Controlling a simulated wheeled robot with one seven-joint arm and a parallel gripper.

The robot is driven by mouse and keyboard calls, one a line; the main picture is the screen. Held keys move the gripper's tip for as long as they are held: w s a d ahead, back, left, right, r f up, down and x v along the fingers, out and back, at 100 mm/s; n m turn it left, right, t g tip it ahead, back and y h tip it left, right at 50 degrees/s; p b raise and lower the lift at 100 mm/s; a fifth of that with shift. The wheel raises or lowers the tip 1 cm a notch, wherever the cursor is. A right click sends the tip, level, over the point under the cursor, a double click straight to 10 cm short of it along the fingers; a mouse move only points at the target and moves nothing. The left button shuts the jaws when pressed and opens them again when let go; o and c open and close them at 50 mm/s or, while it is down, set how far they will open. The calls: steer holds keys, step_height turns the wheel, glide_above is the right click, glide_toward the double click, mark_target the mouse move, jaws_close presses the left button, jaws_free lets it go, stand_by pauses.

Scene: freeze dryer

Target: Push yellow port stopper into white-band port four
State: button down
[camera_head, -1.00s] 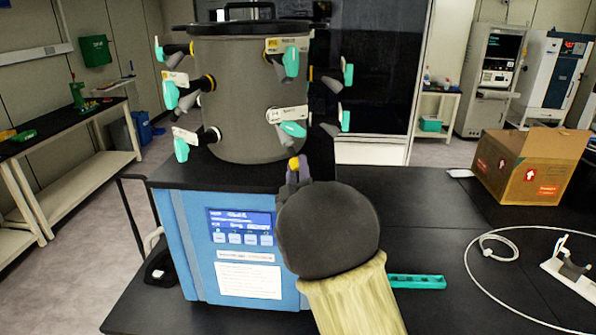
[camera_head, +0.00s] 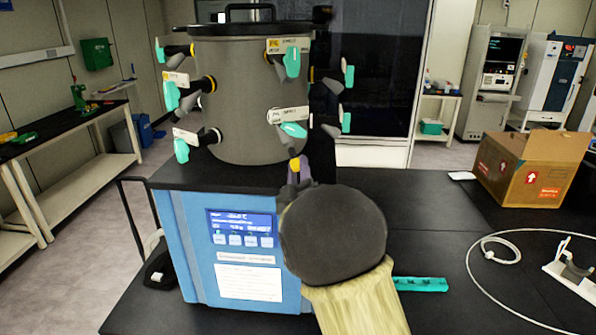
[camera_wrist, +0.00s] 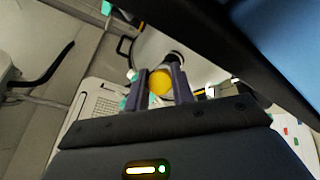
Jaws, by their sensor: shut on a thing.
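The yellow port stopper (camera_head: 294,164) is held at the tip of my gripper (camera_head: 297,178), just below the lower front port of the grey chamber. In the wrist view the round yellow stopper (camera_wrist: 160,82) sits between the two fingers of my gripper (camera_wrist: 161,88), with a dark port end right behind it. The lower front port carries a white label band (camera_head: 288,115) and a teal valve handle (camera_head: 293,130). I cannot tell whether the stopper touches the port. My dark wrist hides part of the table and the dryer's right side.
The grey drum chamber (camera_head: 245,95) stands on the blue freeze dryer base (camera_head: 200,245), with several teal-handled ports around it. A teal rack (camera_head: 420,284), a white cable ring (camera_head: 500,247) and a cardboard box (camera_head: 520,175) lie to the right on the black table.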

mark_target(294, 160)
steer(key=shift+w+a+r, duration=0.15)
steer(key=shift+w+r, duration=0.2)
steer(key=shift+w, duration=0.05)
stand_by(0.4)
steer(key=shift+w+a+r, duration=0.25)
steer(key=shift+w+r, duration=0.1)
steer(key=shift+r, duration=0.15)
steer(key=shift+w+a+r, duration=0.2)
steer(key=shift+w+r, duration=0.15)
steer(key=shift+r, duration=0.1)
stand_by(1.2)
steer(key=c, duration=1.1)
jaws_free()
steer(key=shift+f, duration=0.1)
steer(key=shift+s+f+b, duration=0.35)
steer(key=shift+s+f, duration=0.05)
steer(key=shift+f, duration=0.05)
steer(key=shift+b+v, duration=3.4)
steer(key=shift+v, duration=4.75)
